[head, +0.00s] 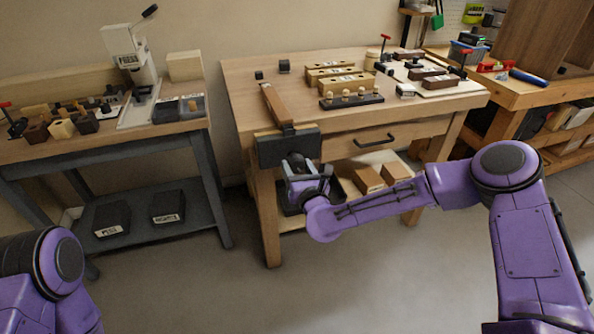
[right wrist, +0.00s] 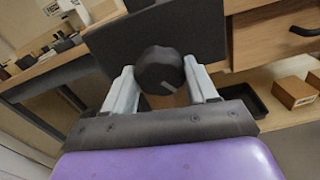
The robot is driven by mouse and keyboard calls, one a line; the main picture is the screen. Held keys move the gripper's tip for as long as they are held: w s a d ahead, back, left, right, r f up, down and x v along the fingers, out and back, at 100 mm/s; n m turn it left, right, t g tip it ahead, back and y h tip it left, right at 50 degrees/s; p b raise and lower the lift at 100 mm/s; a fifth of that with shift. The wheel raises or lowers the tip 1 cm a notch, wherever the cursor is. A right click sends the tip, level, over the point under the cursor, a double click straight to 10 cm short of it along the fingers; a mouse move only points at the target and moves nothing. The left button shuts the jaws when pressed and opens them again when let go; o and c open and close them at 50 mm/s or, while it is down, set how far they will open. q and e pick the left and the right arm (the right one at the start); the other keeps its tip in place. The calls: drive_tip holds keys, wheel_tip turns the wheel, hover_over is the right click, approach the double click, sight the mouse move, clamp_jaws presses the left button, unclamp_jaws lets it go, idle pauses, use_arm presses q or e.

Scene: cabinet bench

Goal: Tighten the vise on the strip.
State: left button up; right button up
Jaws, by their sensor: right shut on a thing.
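The vise (head: 289,149) is a dark block on the front left of the wooden bench. A long brown wooden strip (head: 275,104) runs back from it over the bench top; its front end is at the vise. The vise also shows in the right wrist view (right wrist: 205,35), with a round black knob (right wrist: 160,71) on its front that bears a pale mark. My right gripper (right wrist: 163,80) is shut on the knob, one finger on each side. In the head view the right gripper (head: 298,168) hides most of the knob. My left gripper is out of view; only part of my left arm shows.
The bench top (head: 245,75) carries wooden blocks (head: 335,75), a peg rack (head: 352,100) and red-handled clamps at right. A drawer handle (head: 377,140) sticks out right of the vise. Boxes (head: 368,180) lie on the shelf below. A grey press table (head: 195,128) stands at left.

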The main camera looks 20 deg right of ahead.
drive_tip(key=shift+f, duration=0.15)
drive_tip(key=shift+f+m+b, duration=0.15)
drive_tip(key=shift+m+b, duration=0.25)
drive_tip(key=shift+b, duration=0.2)
drive_tip(key=shift+m+b, duration=1)
drive_tip(key=shift+b, duration=0.05)
drive_tip(key=shift+m, duration=0.3)
